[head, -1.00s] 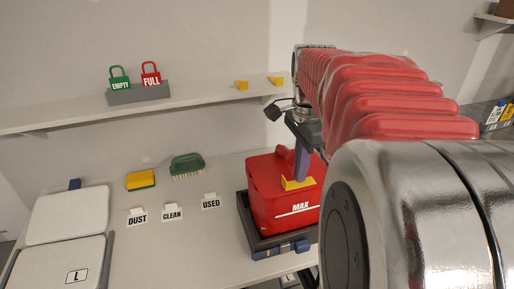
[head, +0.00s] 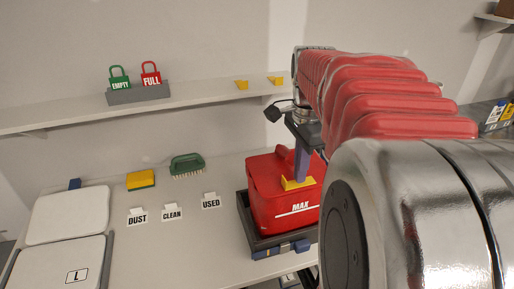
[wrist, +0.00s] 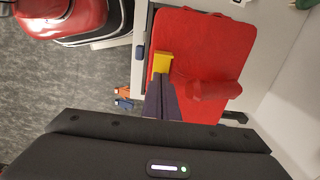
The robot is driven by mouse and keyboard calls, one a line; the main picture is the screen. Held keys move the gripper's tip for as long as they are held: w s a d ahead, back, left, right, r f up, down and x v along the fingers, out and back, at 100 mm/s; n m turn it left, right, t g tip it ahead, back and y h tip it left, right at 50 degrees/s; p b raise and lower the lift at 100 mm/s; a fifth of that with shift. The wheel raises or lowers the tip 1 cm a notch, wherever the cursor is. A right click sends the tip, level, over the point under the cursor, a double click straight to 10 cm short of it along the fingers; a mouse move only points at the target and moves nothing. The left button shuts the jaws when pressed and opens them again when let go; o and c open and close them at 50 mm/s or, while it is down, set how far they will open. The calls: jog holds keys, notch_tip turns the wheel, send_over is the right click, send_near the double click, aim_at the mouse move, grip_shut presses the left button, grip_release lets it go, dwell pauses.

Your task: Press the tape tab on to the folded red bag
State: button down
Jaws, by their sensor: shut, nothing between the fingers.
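The folded red bag (head: 268,200), marked MAX, sits in a dark tray (head: 262,245) on the bench. A yellow tape tab (head: 298,183) lies against the bag's upper front. My gripper (head: 299,177) points down with its fingertips at the tab. In the wrist view the bag (wrist: 215,50) fills the upper middle, with a rolled red part on it. The yellow tab (wrist: 162,62) shows right at the tips of my gripper (wrist: 160,78). The fingers are shut with nothing between them. They appear to touch the tab; the exact contact is hidden.
A shelf (head: 200,98) holds a green EMPTY tag (head: 119,78), a red FULL tag (head: 150,74) and two yellow pieces. A sponge (head: 141,180), a green brush (head: 187,166), label cards and white lidded boxes (head: 68,215) stand left of the tray.

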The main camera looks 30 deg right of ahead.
jog(key=shift+f, duration=0.55)
dwell(1.5)
notch_tip(320, 180, up, 7)
dwell(1.2)
dwell(0.4)
jog(key=s+a+f+n+t, duration=0.1)
jog(key=a+f+n+t, duration=0.1)
jog(key=a+n, duration=0.5)
jog(key=s+a+f+n+t, duration=0.1)
jog(key=a+f+n, duration=0.3)
jog(key=a+n, duration=0.3)
jog(key=s+a+f+n+t, duration=0.2)
jog(key=a+f+n, duration=0.1)
jog(key=a+n, duration=0.4)
jog(key=shift+a+f+t, duration=0.3)
jog(key=shift+a+f, duration=0.1)
jog(key=shift+a, duration=0.75)
